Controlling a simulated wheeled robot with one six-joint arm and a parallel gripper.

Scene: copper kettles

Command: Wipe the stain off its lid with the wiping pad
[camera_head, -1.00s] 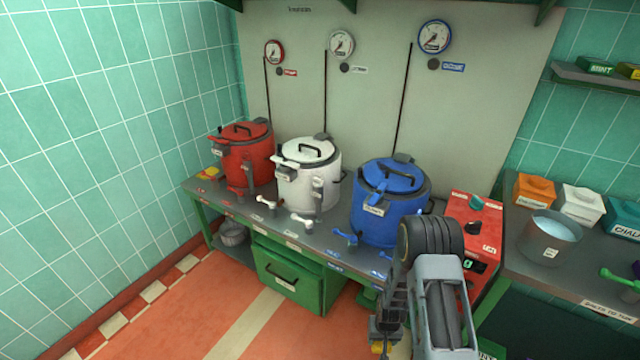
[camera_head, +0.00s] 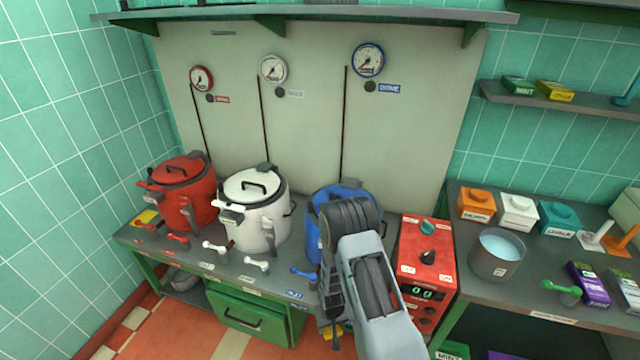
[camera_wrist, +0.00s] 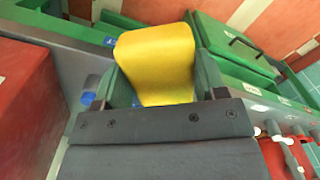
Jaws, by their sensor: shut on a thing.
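My gripper (camera_wrist: 160,92) is shut on a yellow wiping pad (camera_wrist: 155,55), which sticks out between the fingers in the wrist view. In the head view my gripper (camera_head: 334,328) is low in front of the bench, below the blue kettle (camera_head: 316,228), with a bit of yellow showing. My arm hides much of the blue kettle and its lid. The white kettle (camera_head: 262,222) has a white lid (camera_head: 250,184) with a dark handle. The red kettle (camera_head: 190,200) has a red lid (camera_head: 178,170). I cannot make out a stain on any lid.
The bench front carries several taps and a green drawer (camera_head: 246,318). A red control box (camera_head: 424,262) stands right of my arm. A grey pot (camera_head: 497,256) and small boxes are on the right counter. A yellow item (camera_head: 146,217) lies at the bench's left end.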

